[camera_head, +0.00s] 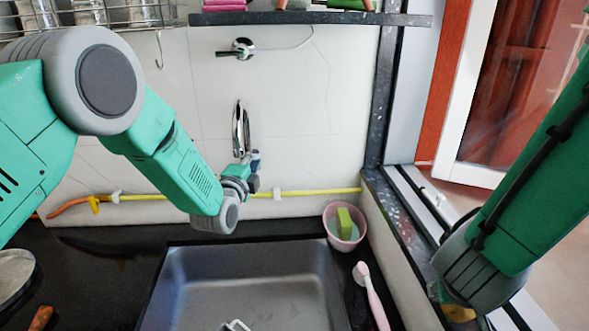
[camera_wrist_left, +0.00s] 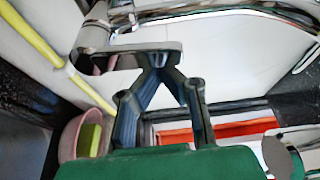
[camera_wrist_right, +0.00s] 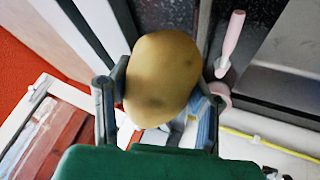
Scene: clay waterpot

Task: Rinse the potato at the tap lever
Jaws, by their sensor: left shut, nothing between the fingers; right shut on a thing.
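The potato (camera_wrist_right: 162,80) is tan and oval, held between the fingers of my right gripper (camera_wrist_right: 160,92) in the right wrist view. In the head view that gripper is mostly hidden behind my right arm, near the window sill. My left gripper (camera_head: 254,162) is shut and empty, just below the chrome tap spout (camera_head: 240,128) on the wall. In the left wrist view, its closed fingertips (camera_wrist_left: 160,68) are close by a flat metal lever (camera_wrist_left: 125,57), with the chrome spout (camera_wrist_left: 225,17) above. I cannot tell whether they touch it.
The metal sink (camera_head: 250,290) lies below the tap. A pink bowl (camera_head: 344,227) with a green-yellow sponge stands at its back right corner, with a pink brush (camera_head: 370,295) beside the sink. A yellow pipe (camera_head: 310,191) runs along the wall. A window frame stands right.

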